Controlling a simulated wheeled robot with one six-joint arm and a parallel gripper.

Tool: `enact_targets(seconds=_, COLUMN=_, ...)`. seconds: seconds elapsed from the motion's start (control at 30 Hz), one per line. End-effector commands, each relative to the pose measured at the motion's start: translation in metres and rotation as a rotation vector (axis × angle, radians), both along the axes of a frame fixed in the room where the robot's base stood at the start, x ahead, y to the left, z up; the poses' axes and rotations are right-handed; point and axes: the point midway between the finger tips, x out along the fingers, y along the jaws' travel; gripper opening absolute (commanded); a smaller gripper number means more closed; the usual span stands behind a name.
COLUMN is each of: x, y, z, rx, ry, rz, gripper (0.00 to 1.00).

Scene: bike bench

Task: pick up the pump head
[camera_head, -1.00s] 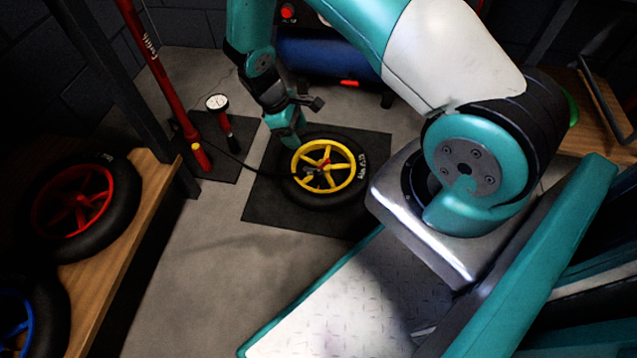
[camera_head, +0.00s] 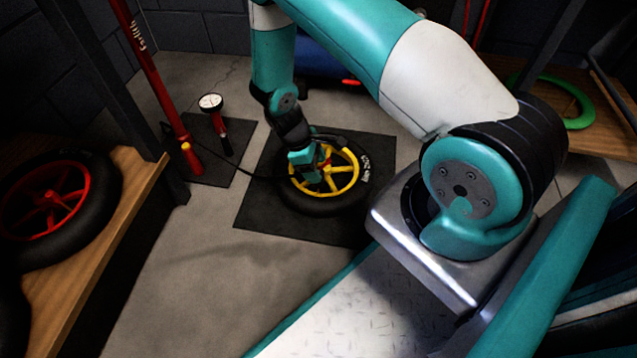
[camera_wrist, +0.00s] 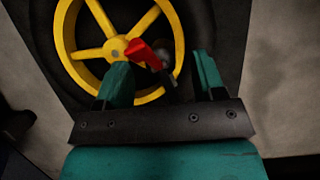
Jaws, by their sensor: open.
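The pump head shows in the wrist view as a small dark and grey piece with a red lever (camera_wrist: 143,53), beside the hub of the yellow-spoked wheel (camera_wrist: 88,53). My gripper (camera_wrist: 160,80) is open, its two teal fingers apart, with the pump head between and just beyond their tips. In the head view my gripper (camera_head: 308,176) is low over the left part of the same wheel (camera_head: 330,205), which lies flat on a dark mat. There the pump head is mostly hidden by my gripper.
A red floor pump (camera_head: 150,65) with a gauge (camera_head: 211,102) stands on a small mat at left, its dark hose running to the wheel. A wooden bench (camera_head: 85,285) holds a red-spoked wheel (camera_head: 50,200). A green ring (camera_head: 565,103) lies at right. Bare floor is free in front.

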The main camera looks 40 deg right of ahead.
Motion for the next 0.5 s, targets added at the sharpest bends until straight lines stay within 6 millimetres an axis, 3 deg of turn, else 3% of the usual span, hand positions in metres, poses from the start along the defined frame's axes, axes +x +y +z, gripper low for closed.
enact_targets(seconds=0.03, x=-0.0029, y=-0.0021, z=-0.0154, rx=0.0, ry=0.001, rz=-0.001, gripper=0.63)
enact_targets(seconds=0.1, x=-0.0054, y=-0.0044, z=-0.0217, rx=0.0, ry=0.0, rz=-0.001, gripper=0.63)
enact_targets(seconds=0.37, x=-0.0064, y=-0.0054, z=-0.0207, rx=0.001, ry=-0.001, rz=0.0, gripper=0.63)
enact_targets(seconds=0.5, x=-0.0064, y=-0.0054, z=-0.0207, rx=0.001, ry=-0.001, rz=0.0, gripper=0.33)
